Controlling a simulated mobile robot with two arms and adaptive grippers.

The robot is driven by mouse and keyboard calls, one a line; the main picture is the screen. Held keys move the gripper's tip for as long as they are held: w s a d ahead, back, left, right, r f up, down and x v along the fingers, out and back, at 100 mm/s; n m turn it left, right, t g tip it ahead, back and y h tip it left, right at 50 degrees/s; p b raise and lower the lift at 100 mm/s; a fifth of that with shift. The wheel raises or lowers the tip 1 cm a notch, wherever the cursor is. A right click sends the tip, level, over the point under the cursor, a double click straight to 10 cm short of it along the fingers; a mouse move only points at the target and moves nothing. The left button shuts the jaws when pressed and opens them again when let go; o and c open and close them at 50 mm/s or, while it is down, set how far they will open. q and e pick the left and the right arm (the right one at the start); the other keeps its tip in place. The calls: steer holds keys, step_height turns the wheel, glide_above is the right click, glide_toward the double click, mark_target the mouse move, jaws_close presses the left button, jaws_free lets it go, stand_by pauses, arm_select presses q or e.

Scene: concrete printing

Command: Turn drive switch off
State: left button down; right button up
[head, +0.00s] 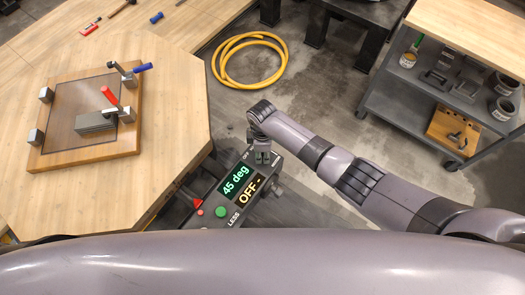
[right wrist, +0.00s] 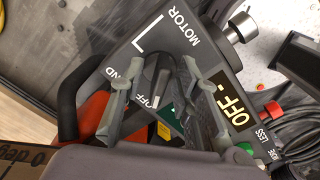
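The control panel (head: 210,207) is a dark box beside the wooden table, with displays reading "45 deg" and "OFF -". In the right wrist view, the drive switch (right wrist: 157,78) is a dark rotary knob between labels "MOTOR" and "OFF". My right gripper (head: 262,157) is over the panel's far end. In the right wrist view its two fingers (right wrist: 160,90) stand apart on either side of the knob, with gaps visible. Whether the fingertips touch the knob cannot be told. My left gripper is not in view.
The panel has a green button (head: 221,211) and red buttons near its front end. A wooden table (head: 180,180) with a clamped board (head: 75,160) is at left. A yellow hose (head: 228,80) lies on the floor behind. A tool cart (head: 400,110) stands at right.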

steer(key=shift+r, duration=0.1)
step_height(320, 180, up, 12)
stand_by(0.6)
stand_by(0.4)
